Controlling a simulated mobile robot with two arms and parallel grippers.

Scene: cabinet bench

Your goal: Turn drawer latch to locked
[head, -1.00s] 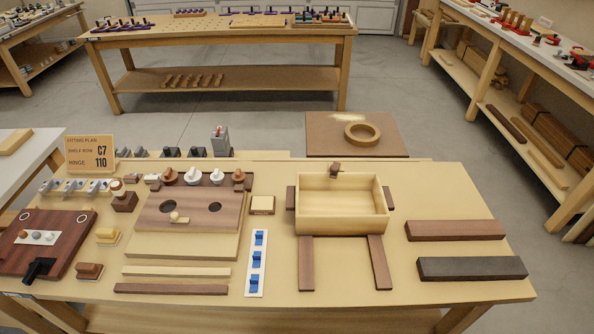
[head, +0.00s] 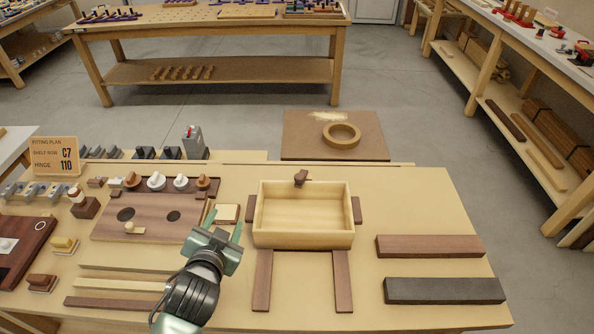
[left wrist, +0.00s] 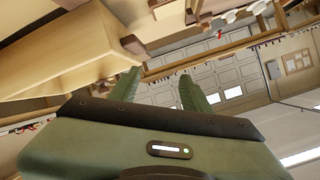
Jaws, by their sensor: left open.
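The open wooden drawer box (head: 303,239) stands on the bench right of centre. A small dark brown latch (head: 301,177) sits on its far rim; its exact angle is hard to make out. My left gripper (head: 223,222) is open and empty, in front of the drawer's left side and apart from the latch. In the left wrist view its two green fingers (left wrist: 160,88) are spread with nothing between them. A pale wooden box side (left wrist: 60,60), seemingly the drawer, fills the upper left there. My right gripper is not in view.
A brown board with two holes (head: 150,218) lies left of the gripper, with several knobs behind it. Dark wood strips (head: 343,280) lie before the drawer. Two thick bars (head: 444,291) lie at right. A sign (head: 55,155) stands at left.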

